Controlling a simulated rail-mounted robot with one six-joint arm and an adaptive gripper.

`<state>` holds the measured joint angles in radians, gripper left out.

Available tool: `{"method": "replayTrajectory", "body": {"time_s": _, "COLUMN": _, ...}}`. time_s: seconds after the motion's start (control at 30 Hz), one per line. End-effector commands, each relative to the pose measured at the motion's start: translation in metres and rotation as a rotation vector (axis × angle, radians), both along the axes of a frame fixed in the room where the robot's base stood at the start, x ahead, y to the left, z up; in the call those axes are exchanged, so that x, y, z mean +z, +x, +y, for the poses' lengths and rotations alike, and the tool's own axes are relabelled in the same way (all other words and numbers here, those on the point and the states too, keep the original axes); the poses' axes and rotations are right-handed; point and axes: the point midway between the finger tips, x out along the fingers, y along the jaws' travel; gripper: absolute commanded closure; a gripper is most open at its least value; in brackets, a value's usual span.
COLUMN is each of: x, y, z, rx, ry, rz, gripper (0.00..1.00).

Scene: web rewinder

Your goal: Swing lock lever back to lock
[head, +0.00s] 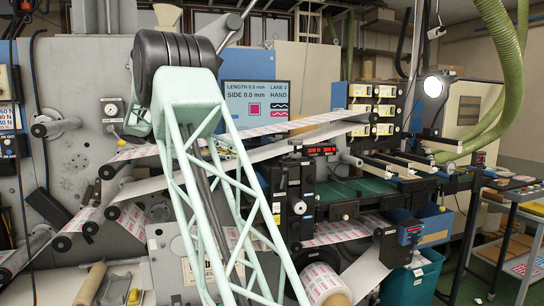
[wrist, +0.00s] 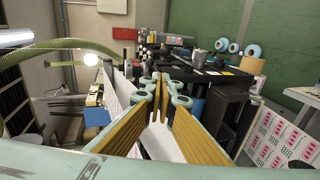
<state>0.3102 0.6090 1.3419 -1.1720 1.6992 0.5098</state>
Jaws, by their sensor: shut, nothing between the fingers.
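My gripper (wrist: 160,84) shows in the wrist view, its pale green fingers with ribbed golden pads meeting at the tips. It is shut with nothing between the fingertips. In the head view my pale green lattice arm crosses the middle of the machine, and my gripper cannot be made out. I cannot pick out the lock lever with certainty in either view. In the head view a black unit with round silver knobs (head: 299,208) stands right of my arm, above a printed label roll (head: 325,284). Part of the machine behind my arm is hidden.
A display screen (head: 257,103) and printed web run behind my arm. A teal bin (head: 411,279) and a grey cart (head: 516,222) stand at the right. In the wrist view, dark machine parts (wrist: 205,68) lie beyond the fingertips, with a printed sheet (wrist: 280,140) at right.

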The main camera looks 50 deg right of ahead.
Motion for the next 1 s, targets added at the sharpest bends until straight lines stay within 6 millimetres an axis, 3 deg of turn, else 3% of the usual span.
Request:
{"method": "replayTrajectory", "body": {"time_s": 0.2, "x": -0.003, "y": 0.017, "z": -0.030, "rx": -0.047, "ry": -0.094, "rz": 0.024, "gripper": 1.00}}
{"method": "replayTrajectory", "body": {"time_s": 0.4, "x": -0.004, "y": 0.026, "z": -0.048, "rx": -0.076, "ry": -0.159, "rz": 0.037, "gripper": 1.00}}
{"method": "replayTrajectory", "body": {"time_s": 1.0, "x": -0.005, "y": 0.030, "z": -0.055, "rx": -0.090, "ry": -0.191, "rz": 0.043, "gripper": 1.00}}
